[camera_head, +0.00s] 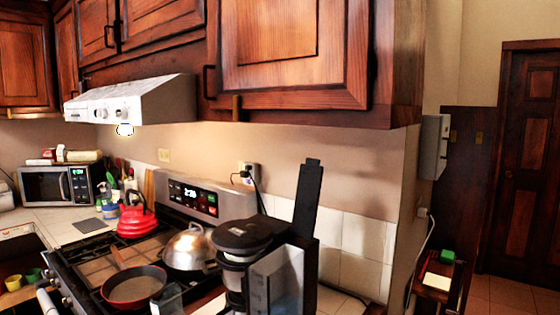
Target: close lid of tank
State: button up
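A black and grey coffee maker (278,282) stands on the counter to the right of the stove, at the bottom middle of the view. A long, narrow black lid (307,195) stands up almost vertically at its back right, leaning slightly to the right. It looks like the tank's lid, standing open. The tank's opening cannot be made out from here. The round black top (243,235) of the brewing part is to the left of the lid. My gripper is not in view.
Stove with a red kettle (137,217), silver domed pot (190,249) and pan (134,287) lies left. A wooden cabinet (290,50) hangs above the coffee maker. A black plug and cord (248,174) hang behind. Open floor (510,295) shows at far right.

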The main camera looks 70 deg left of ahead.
aim_at(306, 211)
jog(key=i+j+u, duration=0.15)
jog(key=i+u, duration=0.45)
jog(key=u, duration=0.2)
jog(key=i+u, duration=0.35)
jog(key=i+l+u, duration=0.15)
jog(key=u, duration=0.25)
jog(key=i+u, duration=0.2)
jog(key=u, duration=0.2)
jog(key=i+u, duration=0.2)
jog(key=u, duration=0.2)
jog(key=i+l+u, duration=0.15)
jog(key=u, duration=0.2)
jog(key=i+l+u, duration=0.15)
jog(key=u, duration=0.25)
jog(key=i+l+u, duration=0.15)
jog(key=u, duration=0.25)
jog(key=i+l+u, duration=0.2)
jog(key=u, duration=0.15)
jog(key=i+l+u, duration=0.15)
jog(key=u, duration=0.25)
jog(key=l, duration=0.2)
jog(key=k, duration=0.05)
